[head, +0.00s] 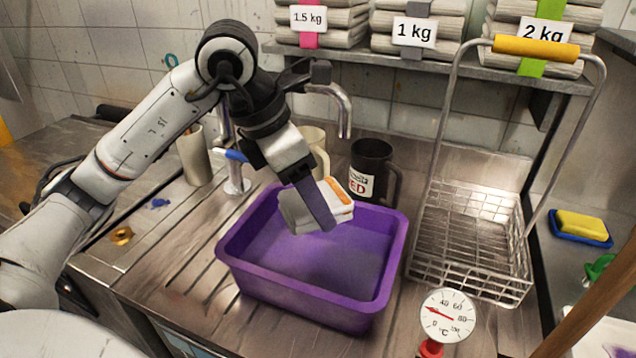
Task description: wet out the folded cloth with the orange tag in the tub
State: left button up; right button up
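The folded cloth (343,213) is off-white with an orange tag (337,188) on its upper right side. My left gripper (315,203) is shut on the cloth, with one finger across its near face; the far finger is hidden. The cloth's exact height over the tub is hard to judge. The tub's inside looks purple; I cannot tell the liquid level. My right gripper is not in view.
A dark mug (369,172) and a cream mug (313,138) stand behind the tub near the tap (342,112). A wire basket (470,235) with a tall yellow-gripped handle stands right. A dial thermometer (447,315) is in front. Weight-labelled cloth stacks (416,32) fill the shelf above.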

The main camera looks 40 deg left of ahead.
pick_arm(q)
notch_tip(320, 180, down, 4)
jog(key=shift+r+b, duration=0.1)
jog(key=shift+b, duration=0.5)
notch_tip(320, 180, down, 8)
jog(key=b, duration=0.6)
jog(key=shift+f, duration=0.35)
jog(key=shift+o, duration=0.2)
jog(key=shift+w+a+b, duration=0.1)
jog(key=shift+a+b, duration=0.05)
jog(key=shift+b, duration=0.2)
